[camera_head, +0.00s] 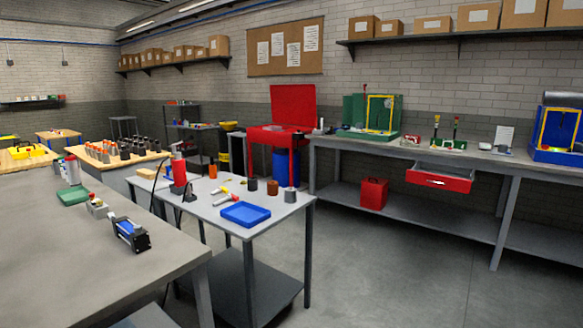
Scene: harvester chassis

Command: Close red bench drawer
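The red bench drawer (438,181) hangs under the top of the long grey workbench (345,149) on the right side of the view. It is pulled out, and its grey inside shows above the red front. A small light-coloured handle is on the red front. The drawer is far across the room from the camera. My gripper is not in view.
A grey table (285,212) with a blue tray (245,214) and small tools stands in the middle. A nearer grey bench (60,265) fills the lower left. Open concrete floor (400,270) lies before the drawer. A red box (374,193) sits on the bench's lower shelf.

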